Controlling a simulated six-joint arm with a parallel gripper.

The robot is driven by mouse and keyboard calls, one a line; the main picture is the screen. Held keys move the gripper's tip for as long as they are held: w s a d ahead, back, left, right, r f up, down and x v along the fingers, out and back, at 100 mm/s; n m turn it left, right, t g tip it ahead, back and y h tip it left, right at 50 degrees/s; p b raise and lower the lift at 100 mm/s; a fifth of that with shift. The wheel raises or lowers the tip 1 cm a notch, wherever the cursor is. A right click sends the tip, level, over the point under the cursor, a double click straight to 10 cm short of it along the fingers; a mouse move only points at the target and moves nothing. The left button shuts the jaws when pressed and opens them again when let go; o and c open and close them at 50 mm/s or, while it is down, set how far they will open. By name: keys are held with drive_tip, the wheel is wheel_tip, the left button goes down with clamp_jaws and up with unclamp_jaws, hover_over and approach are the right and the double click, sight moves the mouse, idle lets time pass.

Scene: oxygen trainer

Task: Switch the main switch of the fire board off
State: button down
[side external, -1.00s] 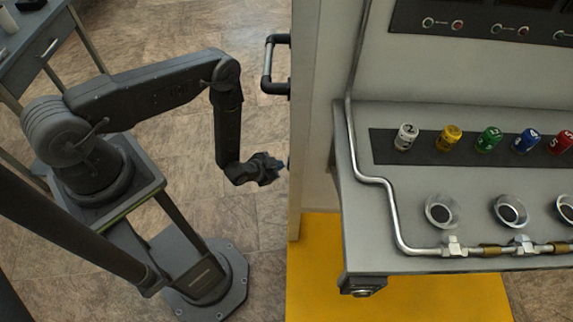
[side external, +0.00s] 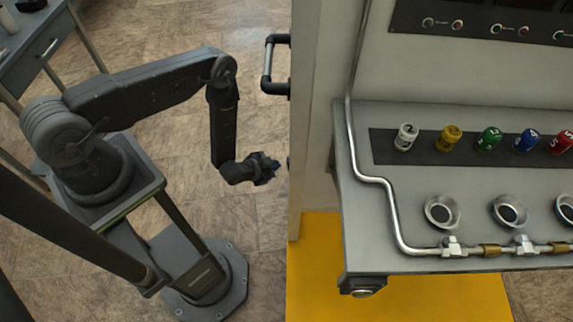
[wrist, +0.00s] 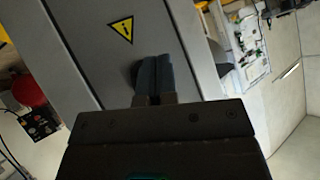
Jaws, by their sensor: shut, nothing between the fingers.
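A grey cabinet face (wrist: 82,42) with a yellow warning triangle (wrist: 123,29) fills much of the wrist view; I take it for the fire board. My gripper (wrist: 156,58) is shut and empty, its fingers together in front of this face, below and right of the triangle. A dark shape, perhaps the switch or a shadow, shows just left of the fingers and is mostly hidden by them. In the side view my gripper (side external: 277,164) is left of the panel edge, with a small gap to a dark piece there. The switch's position cannot be told.
A black pipe handle (side external: 268,66) sticks out of the panel edge above my gripper. A grey bench (side external: 365,222) with coloured cans and a metal pipe stands right of the panel. In the wrist view, a red round object (wrist: 28,88) is at the left. Open floor lies below my arm.

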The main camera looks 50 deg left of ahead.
drive_tip(key=s+a, duration=0.3)
drive_tip(key=shift+s+a+r, duration=0.25)
drive_tip(key=shift+s+r, duration=0.05)
idle(0.3)
drive_tip(key=shift+w, duration=0.1)
